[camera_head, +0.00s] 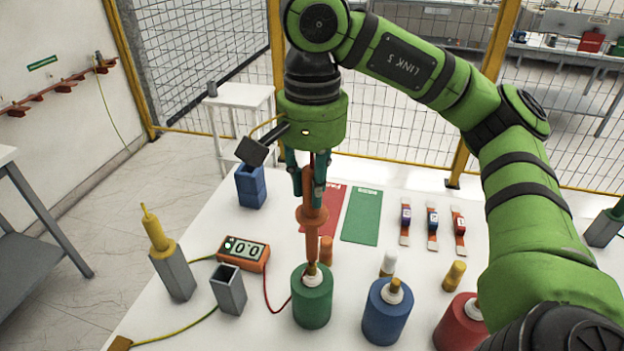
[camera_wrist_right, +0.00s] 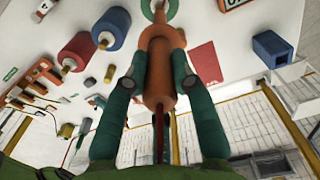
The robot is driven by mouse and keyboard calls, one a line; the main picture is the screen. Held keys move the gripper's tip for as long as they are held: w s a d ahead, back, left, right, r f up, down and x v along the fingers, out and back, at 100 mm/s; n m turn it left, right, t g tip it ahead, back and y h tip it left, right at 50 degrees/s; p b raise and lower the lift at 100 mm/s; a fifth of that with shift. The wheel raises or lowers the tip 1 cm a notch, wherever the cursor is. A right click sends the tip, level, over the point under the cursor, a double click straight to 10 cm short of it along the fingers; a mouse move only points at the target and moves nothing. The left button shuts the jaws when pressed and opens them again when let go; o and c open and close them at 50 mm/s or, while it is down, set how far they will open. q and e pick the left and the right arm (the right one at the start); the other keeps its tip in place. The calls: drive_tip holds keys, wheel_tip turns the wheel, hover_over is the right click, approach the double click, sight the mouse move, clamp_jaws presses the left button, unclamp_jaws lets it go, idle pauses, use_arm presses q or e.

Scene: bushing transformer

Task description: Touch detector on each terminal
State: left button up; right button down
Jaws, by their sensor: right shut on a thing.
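My right gripper (camera_head: 308,180) is shut on the orange detector (camera_head: 312,216), which hangs upright with its tip down. In the head view the tip is at the brass terminal on top of the green bushing (camera_head: 312,300); I cannot tell whether they touch. The blue bushing (camera_head: 383,318) and the red bushing (camera_head: 463,325) stand to its right, each with a terminal on top. In the right wrist view the detector (camera_wrist_right: 158,65) lies between the two teal fingers (camera_wrist_right: 155,72), and the blue bushing (camera_wrist_right: 110,28) and red bushing (camera_wrist_right: 82,50) are at upper left. My left gripper is not in view.
An orange meter (camera_head: 242,253) reads 0.0 with a green light. Around it stand an empty grey holder (camera_head: 228,292), a grey holder (camera_head: 176,277) with a yellow tool, and a blue holder (camera_head: 251,190). Red (camera_head: 333,190) and green (camera_head: 362,217) mats lie behind. Small yellow, white and orange caps stand near the bushings.

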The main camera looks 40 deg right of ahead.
drive_tip(key=shift+r+p, duration=3.7)
drive_tip(key=shift+r, duration=0.15)
drive_tip(key=shift+r+p, duration=0.4)
drive_tip(key=shift+r, duration=0.6)
drive_tip(key=shift+f, duration=0.1)
